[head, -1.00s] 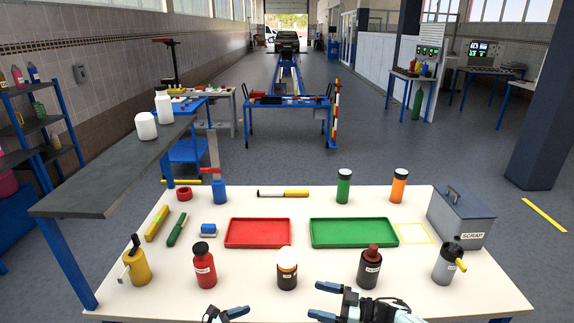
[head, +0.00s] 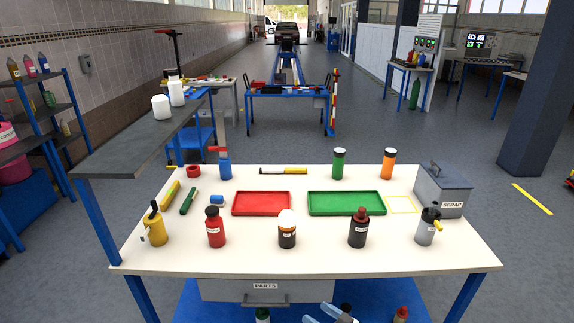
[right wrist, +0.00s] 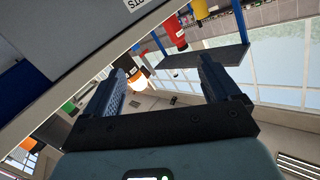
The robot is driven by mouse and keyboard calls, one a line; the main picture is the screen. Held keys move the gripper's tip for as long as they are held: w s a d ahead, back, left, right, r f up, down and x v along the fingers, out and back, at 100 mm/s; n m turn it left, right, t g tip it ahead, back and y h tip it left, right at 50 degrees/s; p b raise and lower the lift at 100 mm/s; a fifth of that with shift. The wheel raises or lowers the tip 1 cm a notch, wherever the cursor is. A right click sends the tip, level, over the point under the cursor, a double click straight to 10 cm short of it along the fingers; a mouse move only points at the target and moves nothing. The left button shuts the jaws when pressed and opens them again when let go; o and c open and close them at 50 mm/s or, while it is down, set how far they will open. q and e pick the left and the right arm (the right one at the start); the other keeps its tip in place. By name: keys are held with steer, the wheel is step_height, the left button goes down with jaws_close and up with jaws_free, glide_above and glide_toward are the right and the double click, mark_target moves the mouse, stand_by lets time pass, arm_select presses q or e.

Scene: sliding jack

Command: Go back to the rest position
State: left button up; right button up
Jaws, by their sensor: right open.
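My right gripper (head: 322,315) shows only at the bottom edge of the head view, in front of the table's near side and apart from it. Its pale blue fingers are spread. In the right wrist view its two dark fingers (right wrist: 168,85) stand wide apart with nothing held between them. My left gripper is not in the head view. The white-topped workbench (head: 325,261) stands ahead of me, with a drawer labelled PARTS (head: 265,290) under its near edge.
On the bench are a red tray (head: 262,204), a green tray (head: 346,204), a grey SCRAP box (head: 443,190) and several bottles. A grey shelf table (head: 130,160) adjoins at left. Bottle tops (head: 401,313) show below the bench.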

steer(key=s+d+f+m+g+h, duration=0.2)
steer(key=s+f+m+g+h, duration=0.45)
steer(key=s+f, duration=1.2)
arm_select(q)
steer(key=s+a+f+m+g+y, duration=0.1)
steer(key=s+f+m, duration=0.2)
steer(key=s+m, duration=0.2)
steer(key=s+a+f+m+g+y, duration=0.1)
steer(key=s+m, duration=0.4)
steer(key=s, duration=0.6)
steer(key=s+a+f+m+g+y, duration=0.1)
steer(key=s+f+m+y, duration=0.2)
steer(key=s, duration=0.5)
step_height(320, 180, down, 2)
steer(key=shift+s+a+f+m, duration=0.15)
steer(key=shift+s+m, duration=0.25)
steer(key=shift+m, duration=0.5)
arm_select(e)
steer(key=s+m+g+h, duration=0.2)
steer(key=s+g, duration=0.4)
steer(key=s, duration=1.8)
steer(key=shift+d+f+m, duration=0.15)
steer(key=shift+f+m, duration=0.25)
steer(key=shift+m, duration=0.15)
